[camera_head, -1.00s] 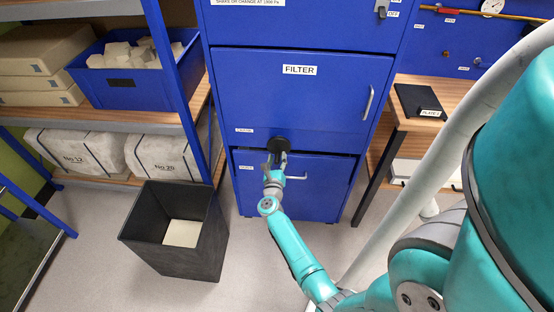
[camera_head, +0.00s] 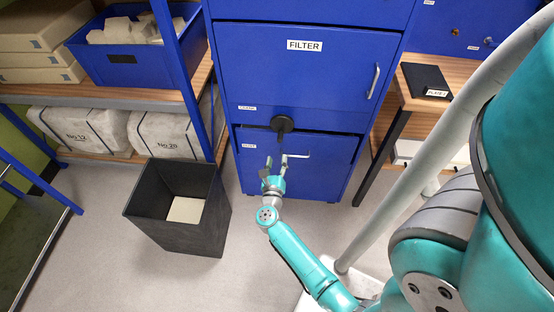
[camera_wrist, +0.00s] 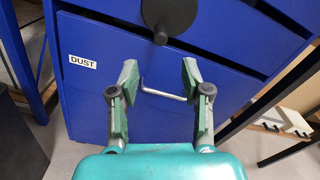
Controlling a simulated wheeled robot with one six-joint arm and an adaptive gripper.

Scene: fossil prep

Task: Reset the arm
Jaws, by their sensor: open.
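My gripper (camera_head: 275,168) is open and empty in front of the lower part of the blue cabinet (camera_head: 258,75). In the wrist view my gripper (camera_wrist: 157,88) has its two fingers apart, with a gap between them. Behind the gap is the metal handle (camera_wrist: 163,92) of the dust drawer (camera_wrist: 80,100). I cannot tell that the fingers touch the handle; they look apart from it. Above the fingers is a round black crank (camera_wrist: 170,12) with a knob, which also shows in the head view (camera_head: 281,124).
A dark open bin (camera_head: 180,235) with a pale sheet inside stands on the floor, left of my arm. Shelves with a blue crate (camera_head: 125,68) are at the left. A wooden bench (camera_head: 440,108) with a black plate (camera_head: 425,78) is at the right. Floor between is clear.

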